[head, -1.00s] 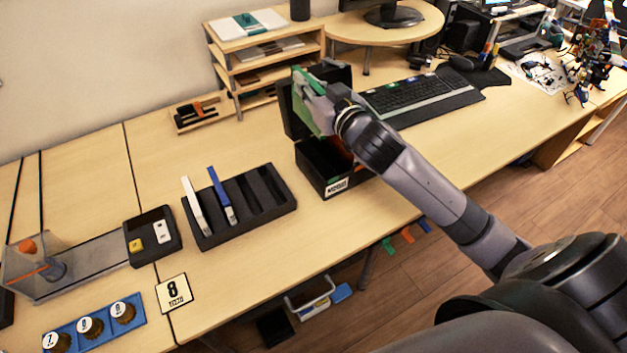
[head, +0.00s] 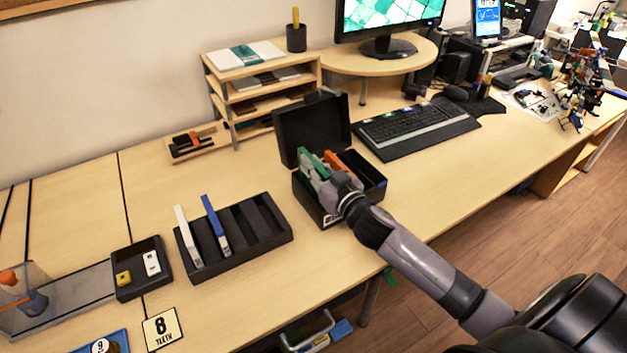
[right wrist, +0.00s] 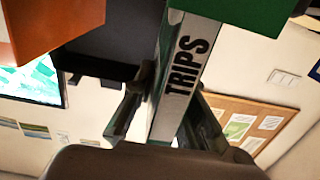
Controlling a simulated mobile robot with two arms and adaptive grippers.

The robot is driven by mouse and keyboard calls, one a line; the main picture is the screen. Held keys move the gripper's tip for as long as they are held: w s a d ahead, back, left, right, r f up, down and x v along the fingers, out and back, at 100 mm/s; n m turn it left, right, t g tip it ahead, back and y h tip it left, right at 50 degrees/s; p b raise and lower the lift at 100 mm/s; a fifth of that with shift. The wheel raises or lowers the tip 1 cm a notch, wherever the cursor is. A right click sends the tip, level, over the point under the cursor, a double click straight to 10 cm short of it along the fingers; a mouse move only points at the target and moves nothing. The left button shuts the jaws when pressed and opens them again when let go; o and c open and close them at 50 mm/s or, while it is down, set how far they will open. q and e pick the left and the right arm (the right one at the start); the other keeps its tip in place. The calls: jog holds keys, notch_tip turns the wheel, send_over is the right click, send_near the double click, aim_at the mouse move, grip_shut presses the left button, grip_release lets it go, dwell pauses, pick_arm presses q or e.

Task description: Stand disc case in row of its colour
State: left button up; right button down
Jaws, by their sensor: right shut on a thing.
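My right gripper (head: 338,190) is at the open black box (head: 376,183), shut on a green disc case (head: 314,167). In the right wrist view, the green case (right wrist: 232,10) has a pale spine reading "TRIPS" and stands between the fingers (right wrist: 168,105). An orange case (head: 350,163) stands to its right in the box; an orange block-like edge also shows in the right wrist view (right wrist: 50,22). The black slotted rack (head: 268,240) holds a white case (head: 188,238) and a blue case (head: 215,226) in its left slots; its right slots are empty. My left gripper is out of view.
The box's raised lid (head: 312,130) stands behind it. A keyboard (head: 415,125) lies to the right and a shelf unit (head: 262,98) stands behind. A black switch box (head: 142,268) and an "8 TEETH" card (head: 162,328) lie left of the rack. Bare table separates rack and box.

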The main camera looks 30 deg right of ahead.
notch_tip(320, 180, down, 4)
jog(key=shift+f+b, duration=0.1)
jog(key=shift+b, duration=0.25)
jog(key=shift+f, duration=0.1)
jog(key=c, duration=1.6)
grip_release()
jog(key=shift+r, duration=0.2)
jog(key=s, duration=1.2)
jog(key=shift+d+r+b, duration=0.3)
jog(key=shift+d+b, duration=0.05)
